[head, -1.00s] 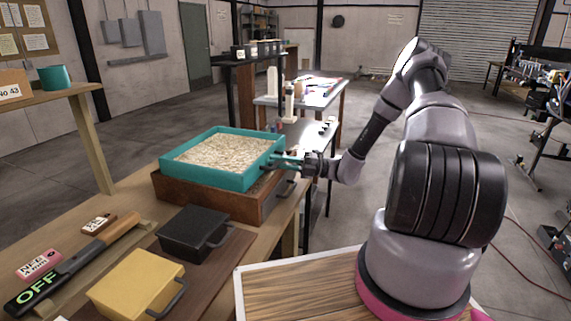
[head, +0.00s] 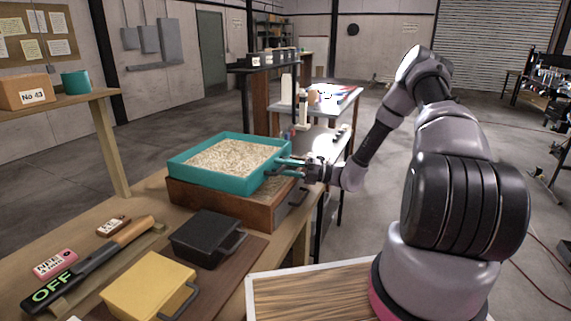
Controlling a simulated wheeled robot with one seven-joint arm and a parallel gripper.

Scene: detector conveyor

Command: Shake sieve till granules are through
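The sieve is a square teal tray (head: 196,176) full of pale beige granules (head: 236,158). It sits level over a brown wooden box (head: 235,208), set toward the box's left and back. At the box's open right end a strip of pale granules (head: 276,187) shows below the sieve. The rest of the box's inside is hidden under the sieve. My gripper (head: 299,167) comes from the right and is shut on the sieve's teal handle.
On the bench in front are a black lidded box (head: 207,237), a yellow box (head: 147,286) and a lever marked OFF (head: 58,290). A shelf (head: 60,103) at left holds a teal cup (head: 76,82) and a cardboard box (head: 25,93).

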